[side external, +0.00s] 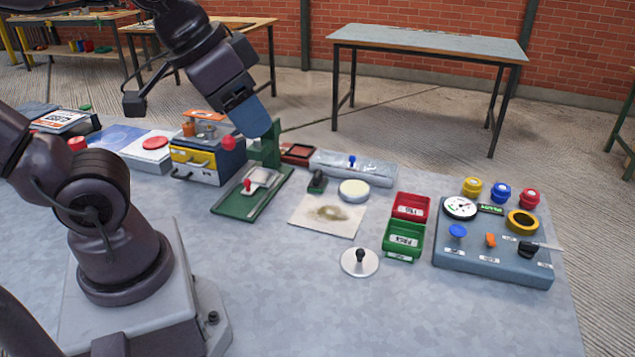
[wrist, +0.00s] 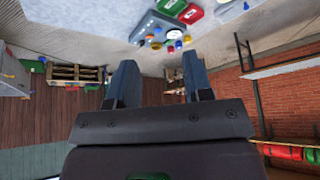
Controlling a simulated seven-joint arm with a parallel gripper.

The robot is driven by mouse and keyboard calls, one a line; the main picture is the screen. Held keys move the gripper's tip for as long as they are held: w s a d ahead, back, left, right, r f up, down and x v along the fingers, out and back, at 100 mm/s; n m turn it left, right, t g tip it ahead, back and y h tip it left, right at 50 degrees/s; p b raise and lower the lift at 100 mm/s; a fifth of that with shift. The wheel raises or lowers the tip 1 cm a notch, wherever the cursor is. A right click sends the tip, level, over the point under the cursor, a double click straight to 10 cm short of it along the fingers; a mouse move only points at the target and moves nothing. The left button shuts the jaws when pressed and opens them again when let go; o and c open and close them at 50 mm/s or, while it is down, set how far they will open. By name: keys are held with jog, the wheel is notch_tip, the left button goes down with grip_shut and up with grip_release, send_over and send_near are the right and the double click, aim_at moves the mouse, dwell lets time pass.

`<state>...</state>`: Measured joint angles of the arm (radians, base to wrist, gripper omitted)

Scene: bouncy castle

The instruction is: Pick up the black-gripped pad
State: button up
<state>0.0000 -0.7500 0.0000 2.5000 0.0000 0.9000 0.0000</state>
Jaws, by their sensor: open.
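A flat white disc with a black knob (side external: 360,262) lies on the grey table in front of the green tray; it looks like the black-gripped pad. A small dark block with a dark green grip (side external: 317,182) stands at the back edge of a stained pale sheet (side external: 325,218). My gripper (side external: 250,115) is high over the back left of the table, above the green stand, well away from both. Its two fingers show apart and empty in the wrist view (wrist: 162,75). I cannot pick out the pad surely in the wrist view.
A red tray (side external: 411,207) and a green tray (side external: 403,241) stand right of the sheet. A grey panel (side external: 485,262) with knobs and a gauge is at the right. A yellow-and-blue box (side external: 205,160) and a green press (side external: 263,155) stand left. The front table is clear.

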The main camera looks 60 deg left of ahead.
notch_tip(320, 180, down, 4)
jog(key=w+a+n+g, duration=0.1)
jog(key=w+a+g, duration=0.1)
jog(key=a, duration=0.1)
jog(key=n+y, duration=0.3)
jog(key=n, duration=0.6)
send_near(318, 173)
jog(key=f, duration=0.1)
jog(key=w+f, duration=0.1)
jog(key=f, duration=0.1)
jog(key=shift+f+g, duration=0.35)
jog(key=shift+g, duration=0.05)
jog(key=shift+w+a+x, duration=0.1)
jog(key=shift+a+x, duration=0.15)
jog(key=shift+x, duration=1.25)
jog(key=shift+w+a+x, duration=0.1)
jog(key=shift+a+x, duration=0.1)
jog(key=shift+x, duration=1.25)
jog(key=shift+r, duration=0.2)
jog(key=shift+c, duration=0.5)
grip_shut()
